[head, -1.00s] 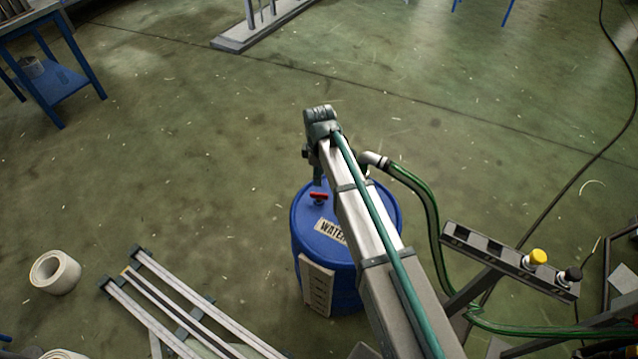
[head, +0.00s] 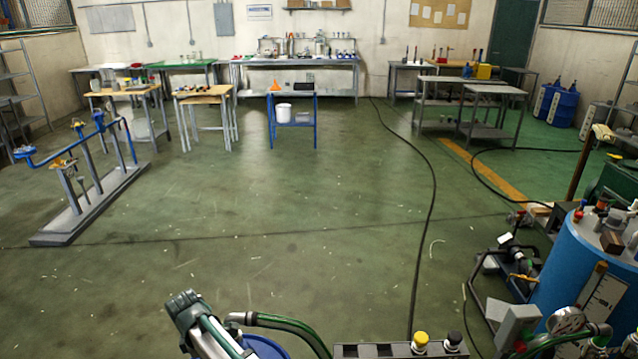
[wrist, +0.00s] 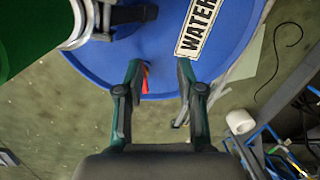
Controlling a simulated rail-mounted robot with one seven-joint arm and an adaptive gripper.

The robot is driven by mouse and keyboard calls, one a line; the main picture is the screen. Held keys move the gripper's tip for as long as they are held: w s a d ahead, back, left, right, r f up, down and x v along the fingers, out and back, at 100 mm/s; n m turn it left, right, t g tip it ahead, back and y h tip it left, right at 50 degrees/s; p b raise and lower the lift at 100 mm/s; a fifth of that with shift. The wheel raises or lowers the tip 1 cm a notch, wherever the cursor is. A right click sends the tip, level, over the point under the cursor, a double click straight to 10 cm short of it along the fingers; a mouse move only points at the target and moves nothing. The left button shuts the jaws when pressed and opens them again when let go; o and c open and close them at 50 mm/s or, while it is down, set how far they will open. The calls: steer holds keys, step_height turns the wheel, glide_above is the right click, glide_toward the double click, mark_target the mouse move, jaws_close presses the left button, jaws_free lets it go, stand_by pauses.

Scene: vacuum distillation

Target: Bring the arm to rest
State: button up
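My gripper (wrist: 159,72) is open in the wrist view, its two fingers apart with nothing held between them. Beyond it is the top of a blue drum (wrist: 160,50) with a WATER label (wrist: 198,25). A red valve handle (wrist: 145,79) shows just right of the left finger; I cannot tell whether they touch. In the head view my arm (head: 203,326) shows at the bottom edge, with a sliver of the blue drum (head: 268,348) beside it. My fingers are out of the head view.
A green hose (head: 290,324) runs right from beside my arm to a panel (head: 375,351) with yellow and black knobs. A blue tank (head: 580,265) stands at the right. A pipe stand (head: 90,205) is at the left. The middle floor is open, crossed by a black cable (head: 430,200).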

steer(key=s+d+f+h+p, duration=0.1)
steer(key=d, duration=0.3)
steer(key=s+d+f+m+g+h+p, duration=0.1)
steer(key=d, duration=0.4)
steer(key=s+d+f+m+h+p, duration=0.1)
steer(key=d+f+p, duration=0.1)
steer(key=d, duration=0.3)
steer(key=shift+d, duration=0.2)
steer(key=s+d+f+m+g+h+p, duration=0.2)
steer(key=s+d, duration=0.3)
steer(key=d, duration=0.6)
steer(key=s+d+f+m+g+h+p, duration=0.1)
steer(key=s+d+f+m+g+p, duration=0.3)
steer(key=d, duration=0.8)
steer(key=s+d+f+m+y+b, duration=0.7)
steer(key=s+d+f+m+b, duration=0.5)
steer(key=s+f, duration=0.4)
steer(key=shift+s+d+f+m+t+b, duration=0.35)
steer(key=shift+d+f+m, duration=0.55)
steer(key=shift+m, duration=0.3)
steer(key=shift+w, duration=0.15)
